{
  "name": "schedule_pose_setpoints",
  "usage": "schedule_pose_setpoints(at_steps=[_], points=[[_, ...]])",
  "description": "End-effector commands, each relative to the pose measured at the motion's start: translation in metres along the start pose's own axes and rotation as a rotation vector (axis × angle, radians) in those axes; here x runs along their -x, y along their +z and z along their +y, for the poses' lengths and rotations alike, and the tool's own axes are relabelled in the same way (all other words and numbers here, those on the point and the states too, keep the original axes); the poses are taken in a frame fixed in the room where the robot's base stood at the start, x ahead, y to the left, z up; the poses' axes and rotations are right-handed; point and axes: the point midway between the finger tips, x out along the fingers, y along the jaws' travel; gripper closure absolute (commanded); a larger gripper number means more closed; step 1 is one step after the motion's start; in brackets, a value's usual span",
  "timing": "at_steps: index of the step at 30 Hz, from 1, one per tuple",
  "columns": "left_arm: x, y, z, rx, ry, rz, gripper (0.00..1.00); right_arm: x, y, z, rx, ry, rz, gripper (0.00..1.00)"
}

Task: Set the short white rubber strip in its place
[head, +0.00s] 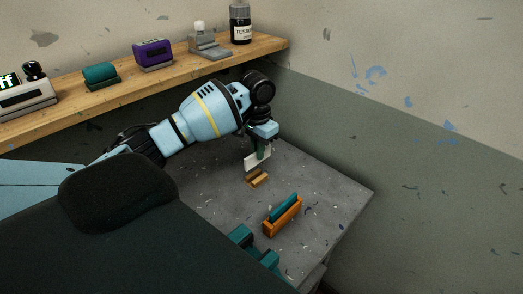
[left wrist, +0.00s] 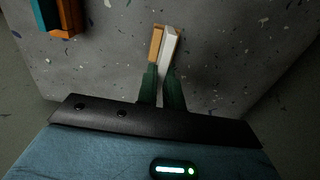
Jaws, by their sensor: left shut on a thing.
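The short white strip (head: 250,163) is held upright between the dark green fingers of my left gripper (head: 262,152), which is shut on it. Its lower edge is close above a small tan wooden block (head: 258,181) on the grey table. In the left wrist view the white strip (left wrist: 170,45) reaches out past the fingertips of my left gripper (left wrist: 162,72), right alongside the tan block (left wrist: 156,43). I cannot tell whether strip and block touch. My right gripper is not in view.
An orange holder (head: 270,228) with a teal strip (head: 283,206) in it stands nearer on the table (head: 335,195). A wooden shelf (head: 120,93) with several devices and a bottle (head: 240,24) runs behind my arm. The table's right side is clear.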

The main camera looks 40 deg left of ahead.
Motion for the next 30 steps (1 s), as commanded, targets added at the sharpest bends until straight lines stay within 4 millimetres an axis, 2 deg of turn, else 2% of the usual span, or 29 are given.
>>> schedule_pose_setpoints(at_steps=[22, 30], points=[[-0.002, 0.001, -0.005, 0.01, -0.001, -0.001, 1.0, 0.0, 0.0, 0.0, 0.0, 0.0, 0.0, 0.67], [-0.019, 0.001, -0.004, 0.009, 0.0, -0.004, 1.0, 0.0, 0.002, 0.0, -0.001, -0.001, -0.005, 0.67]])
